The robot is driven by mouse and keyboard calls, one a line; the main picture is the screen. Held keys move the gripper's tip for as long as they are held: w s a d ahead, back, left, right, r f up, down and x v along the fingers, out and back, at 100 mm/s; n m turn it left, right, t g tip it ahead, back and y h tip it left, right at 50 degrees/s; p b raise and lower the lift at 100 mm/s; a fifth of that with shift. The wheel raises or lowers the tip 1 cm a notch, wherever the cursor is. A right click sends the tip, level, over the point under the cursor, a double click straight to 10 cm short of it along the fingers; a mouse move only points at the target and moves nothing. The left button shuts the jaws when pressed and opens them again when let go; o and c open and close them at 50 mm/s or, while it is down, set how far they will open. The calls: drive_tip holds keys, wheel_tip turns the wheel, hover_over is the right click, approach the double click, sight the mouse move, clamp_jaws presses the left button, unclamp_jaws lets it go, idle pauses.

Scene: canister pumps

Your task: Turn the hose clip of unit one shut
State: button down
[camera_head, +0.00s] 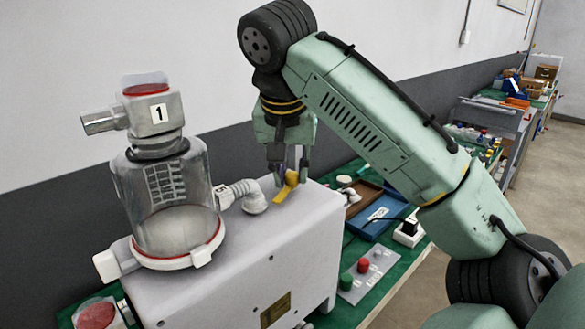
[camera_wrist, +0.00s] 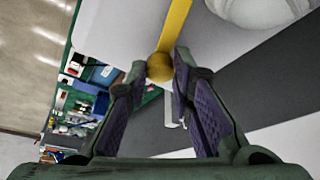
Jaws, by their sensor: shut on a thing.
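Unit one is a canister pump with a clear canister (camera_head: 168,195) and a "1" label on its top, standing on a large grey-white housing (camera_head: 235,255). A short ribbed hose (camera_head: 240,188) runs from the canister to a white elbow on the housing; a small dark mark shows near its canister end. I cannot tell its clip apart clearly. My gripper (camera_head: 290,179) is low over the housing, right of the elbow, shut on the round knob (camera_wrist: 159,67) of a yellow lever (camera_head: 283,194). The lever's flat strip also shows in the wrist view (camera_wrist: 175,32).
A green bench behind and right holds a blue tray (camera_head: 372,222), a brown tray, a white socket block (camera_head: 407,232) and a panel with red and green buttons (camera_head: 364,266). The grey wall runs close behind the pump. More cluttered benches stand farther back right.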

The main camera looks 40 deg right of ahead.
drive_tip(key=shift+w+r+m+g+h, duration=0.1)
drive_tip(key=shift+m+g+h, duration=0.2)
drive_tip(key=shift+m, duration=0.75)
drive_tip(key=shift+w+m+g+h, duration=0.15)
drive_tip(key=shift+m+g, duration=0.25)
drive_tip(key=shift+m, duration=0.65)
drive_tip(key=c, duration=1.4)
unclamp_jaws()
drive_tip(key=shift+s, duration=0.1)
